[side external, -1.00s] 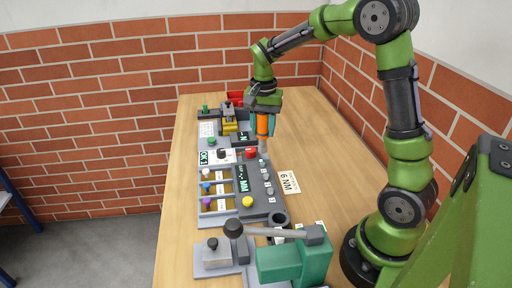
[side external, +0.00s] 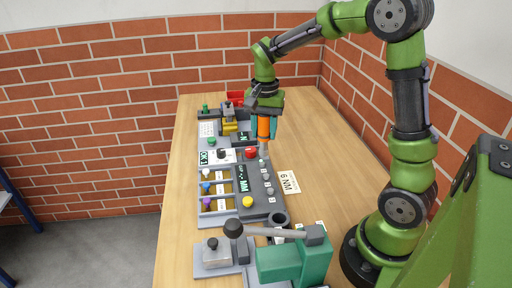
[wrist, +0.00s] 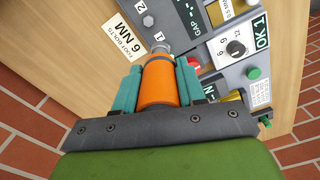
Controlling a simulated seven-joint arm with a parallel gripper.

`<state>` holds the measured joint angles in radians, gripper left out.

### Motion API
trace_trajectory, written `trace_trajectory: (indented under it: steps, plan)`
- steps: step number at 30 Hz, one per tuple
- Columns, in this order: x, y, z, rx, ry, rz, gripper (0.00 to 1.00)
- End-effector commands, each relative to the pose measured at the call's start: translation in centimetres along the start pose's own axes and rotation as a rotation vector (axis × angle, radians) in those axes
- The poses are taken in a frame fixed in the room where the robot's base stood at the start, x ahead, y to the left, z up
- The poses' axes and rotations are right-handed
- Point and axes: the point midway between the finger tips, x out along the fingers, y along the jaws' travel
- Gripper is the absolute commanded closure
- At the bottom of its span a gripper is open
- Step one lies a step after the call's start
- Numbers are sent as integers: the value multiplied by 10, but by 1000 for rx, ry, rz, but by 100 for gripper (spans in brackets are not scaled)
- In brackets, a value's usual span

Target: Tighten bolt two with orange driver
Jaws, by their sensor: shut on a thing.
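My gripper (side external: 264,127) is shut on the orange driver (side external: 263,129), its teal fingers on either side of the handle. The driver also fills the middle of the wrist view (wrist: 160,85). It points down, with its grey tip near the far end of the bolt row on the dark panel (side external: 252,199). I cannot tell whether the tip touches a bolt. The bolt at the tip is partly hidden by the driver.
A red button (side external: 251,153) is close to the driver on the left. A "6 NM" card (side external: 289,182) lies on the table to the right. A green device with a lever (side external: 290,262) stands in front. The table's right side is mostly clear.

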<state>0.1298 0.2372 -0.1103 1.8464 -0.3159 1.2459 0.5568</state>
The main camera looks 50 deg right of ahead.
Motion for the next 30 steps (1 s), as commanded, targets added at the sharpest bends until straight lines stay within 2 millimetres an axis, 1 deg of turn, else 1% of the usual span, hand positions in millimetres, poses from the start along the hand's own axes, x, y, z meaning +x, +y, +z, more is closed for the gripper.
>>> trace_trajectory:
  steps: [1, 3, 6, 15, 19, 23, 30]
  plan:
    - [-5, 4, 11, -4, 2, -4, 97]
    - [-7, 9, 22, -3, 2, -3, 97]
    - [-9, 13, 31, -1, 1, -3, 97]
    - [-9, 14, 32, 0, 1, -2, 97]
    - [-6, 14, 32, 0, 0, -1, 97]
    - [3, 14, 33, 0, -1, 2, 97]
    - [26, 14, 33, 0, -1, 2, 97]
